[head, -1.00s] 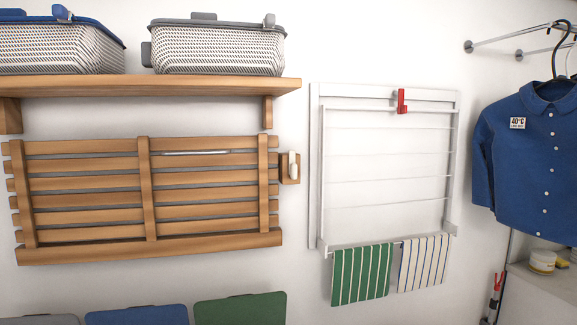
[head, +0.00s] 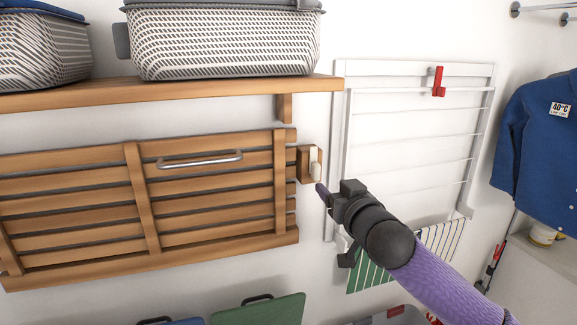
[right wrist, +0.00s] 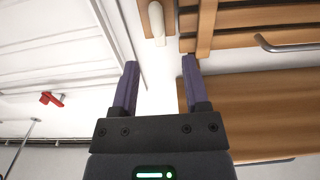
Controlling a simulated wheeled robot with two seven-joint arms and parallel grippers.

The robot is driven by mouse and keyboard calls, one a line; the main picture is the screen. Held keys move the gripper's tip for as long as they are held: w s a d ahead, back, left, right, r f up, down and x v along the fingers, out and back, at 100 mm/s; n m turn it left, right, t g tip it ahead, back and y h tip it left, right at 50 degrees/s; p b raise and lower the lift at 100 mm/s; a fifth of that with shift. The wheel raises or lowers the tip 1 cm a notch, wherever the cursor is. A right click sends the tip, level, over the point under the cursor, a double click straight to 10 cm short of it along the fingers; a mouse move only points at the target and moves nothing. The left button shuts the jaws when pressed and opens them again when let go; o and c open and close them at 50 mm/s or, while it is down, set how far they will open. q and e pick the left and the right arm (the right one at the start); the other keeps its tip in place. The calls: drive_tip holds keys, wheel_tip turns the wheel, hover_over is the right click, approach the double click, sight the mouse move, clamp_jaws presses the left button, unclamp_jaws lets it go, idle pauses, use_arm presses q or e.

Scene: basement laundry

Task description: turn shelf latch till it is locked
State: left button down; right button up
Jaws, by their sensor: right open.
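The shelf latch is a small wooden block with a cream lever (head: 314,162), fixed to the wall at the right edge of the slatted wooden fold-up shelf (head: 140,205). The lever stands about upright, beside the shelf's slat ends and not across them. My right gripper (head: 323,192) is just below and right of the latch, apart from it. In the right wrist view the purple fingers (right wrist: 160,66) are spread and empty, with the cream lever (right wrist: 155,24) ahead, roughly between their lines. My left gripper is not in view.
A wall shelf (head: 180,92) with baskets is above. A white drying rack (head: 415,140) with a red clip (head: 438,82) and striped towels is close to the right, behind my right arm. A metal handle (head: 200,160) sits on the slatted shelf. Lidded bins stand below.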

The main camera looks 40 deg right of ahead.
sight(318, 172)
drive_tip(key=x, duration=0.4)
drive_tip(key=p+x, duration=0.1)
drive_tip(key=x, duration=0.3)
drive_tip(key=shift+w+d+f, duration=0.1)
drive_tip(key=shift+w+d, duration=0.2)
drive_tip(key=shift+d, duration=0.05)
clamp_jaws()
